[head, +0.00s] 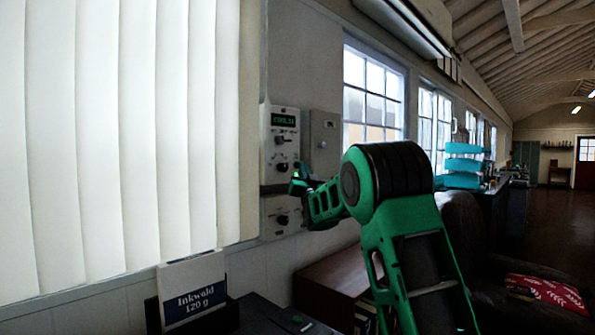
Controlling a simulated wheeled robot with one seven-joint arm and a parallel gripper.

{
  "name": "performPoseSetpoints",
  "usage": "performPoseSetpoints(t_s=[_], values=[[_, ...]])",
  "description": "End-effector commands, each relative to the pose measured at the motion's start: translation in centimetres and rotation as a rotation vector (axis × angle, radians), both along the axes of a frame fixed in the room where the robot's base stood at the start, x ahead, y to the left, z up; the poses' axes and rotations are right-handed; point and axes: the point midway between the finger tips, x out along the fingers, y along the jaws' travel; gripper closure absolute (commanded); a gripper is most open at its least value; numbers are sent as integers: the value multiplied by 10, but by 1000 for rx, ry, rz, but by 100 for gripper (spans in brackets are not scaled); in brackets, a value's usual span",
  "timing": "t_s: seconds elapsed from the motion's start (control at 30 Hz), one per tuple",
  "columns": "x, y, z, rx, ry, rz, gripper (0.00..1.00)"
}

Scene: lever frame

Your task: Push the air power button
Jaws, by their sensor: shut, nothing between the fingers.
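A white control panel (269,150) is on the wall left of the window, with a lit green display (283,121) at its top and dark knobs (282,167) below. The panel is small in the picture, and I cannot tell which control is the air power button. My green and black gripper (294,180) is at the lower right part of the panel, its fingers shut. It covers part of the panel's lower edge. I cannot tell whether it touches the panel.
A second white box (270,222) with a dark knob is just below the panel, and a plain grey box (324,135) is to its right. White vertical blinds (120,130) fill the left. A box labelled Inkwald (193,285) stands at the lower left.

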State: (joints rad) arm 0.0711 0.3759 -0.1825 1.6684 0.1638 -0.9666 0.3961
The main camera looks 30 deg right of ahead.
Motion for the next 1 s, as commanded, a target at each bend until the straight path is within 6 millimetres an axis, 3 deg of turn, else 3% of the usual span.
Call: performPoseSetpoints(t_s=[0.7,1.0], values=[[4,2,1,0,0,0,100],[-5,0,1,1,0,0,100]])
